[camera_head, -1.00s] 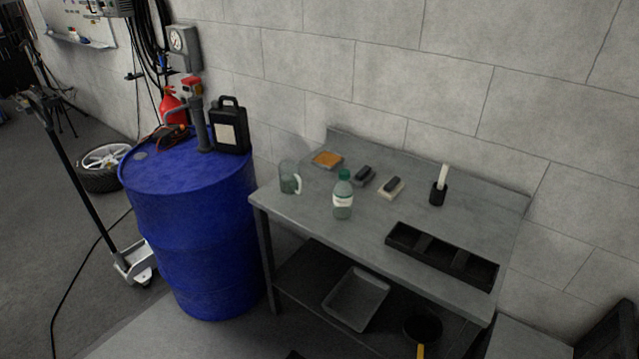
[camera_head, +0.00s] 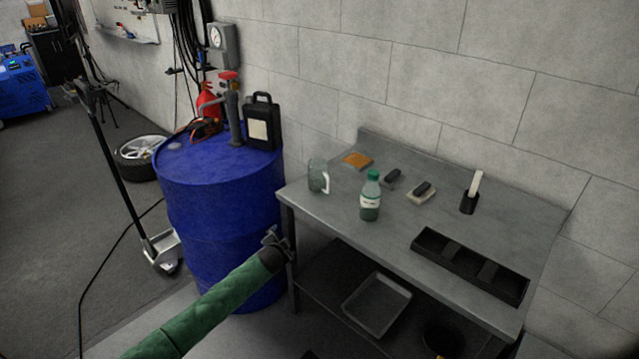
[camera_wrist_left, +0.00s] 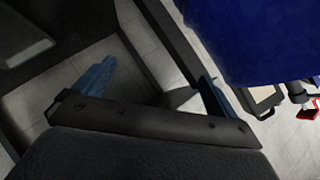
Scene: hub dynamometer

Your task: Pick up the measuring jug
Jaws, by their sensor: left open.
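The measuring jug (camera_head: 317,178), clear with a white handle on its right side, stands upright at the left end of the grey workbench (camera_head: 325,212). My left gripper (camera_head: 277,240) is below and to the left of the jug in the head view, in front of the blue drum and by the bench's left leg. It is apart from the jug. In the left wrist view its two blue fingertips (camera_wrist_left: 155,85) are spread wide with nothing between them. I cannot make out the jug in that view. My right gripper is not in view.
A green-capped bottle (camera_head: 371,197) stands close right of the jug. An orange pad (camera_head: 357,160) lies behind it. A black divided tray (camera_head: 470,264) lies at the bench's front right. The blue drum (camera_head: 215,195) bears a black canister (camera_head: 262,122) and stands left of the bench.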

